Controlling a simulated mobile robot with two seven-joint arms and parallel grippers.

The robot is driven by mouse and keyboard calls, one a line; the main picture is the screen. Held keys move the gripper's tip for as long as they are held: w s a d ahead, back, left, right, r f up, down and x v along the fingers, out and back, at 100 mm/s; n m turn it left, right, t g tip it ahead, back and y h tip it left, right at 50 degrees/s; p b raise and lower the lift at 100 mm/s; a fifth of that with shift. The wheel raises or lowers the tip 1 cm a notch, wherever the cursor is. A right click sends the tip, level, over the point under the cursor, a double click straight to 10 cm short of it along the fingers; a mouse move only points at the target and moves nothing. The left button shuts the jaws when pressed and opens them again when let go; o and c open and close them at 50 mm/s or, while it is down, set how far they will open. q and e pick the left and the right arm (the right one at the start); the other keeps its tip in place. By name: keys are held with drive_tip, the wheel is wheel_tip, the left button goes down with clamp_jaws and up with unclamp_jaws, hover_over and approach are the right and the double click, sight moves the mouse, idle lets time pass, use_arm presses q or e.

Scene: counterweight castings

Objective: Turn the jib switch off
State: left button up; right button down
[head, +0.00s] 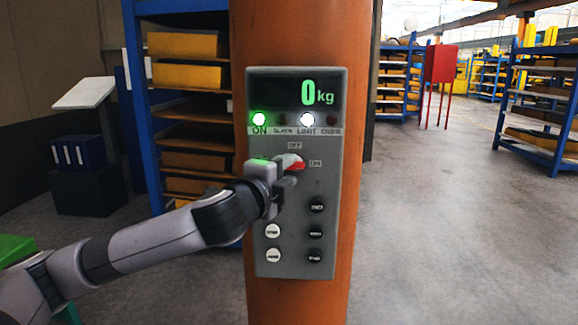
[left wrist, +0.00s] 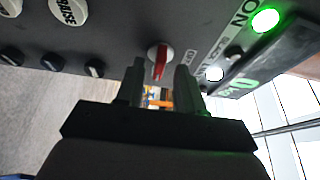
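The jib switch is a round white knob with a red pointer (head: 293,163) on the grey control panel (head: 325,225). In the head view its red pointer is turned toward the ON mark at the right; the OFF mark is above it. It also shows in the left wrist view (left wrist: 160,58). My left gripper (head: 279,170) is at the switch, partly covering it. In the left wrist view its two fingers (left wrist: 160,75) stand apart, with the knob seen just beyond the gap between the tips. I cannot tell whether they touch it. My right gripper is not in view.
The panel is on an orange column (head: 300,30). Its display (head: 293,95) reads 0 kg; the green ON lamp (head: 260,119) and a white lamp (head: 307,119) are lit. Several push buttons (head: 273,231) and small black knobs (head: 316,204) sit below the switch. Floor at right is clear.

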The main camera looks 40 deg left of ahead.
use_arm(q)
drive_tip(key=shift+w+a, duration=0.1)
drive_tip(key=shift+w, duration=0.6)
drive_tip(key=shift+c, duration=0.3)
clamp_jaws()
drive_tip(key=shift+f, duration=0.1)
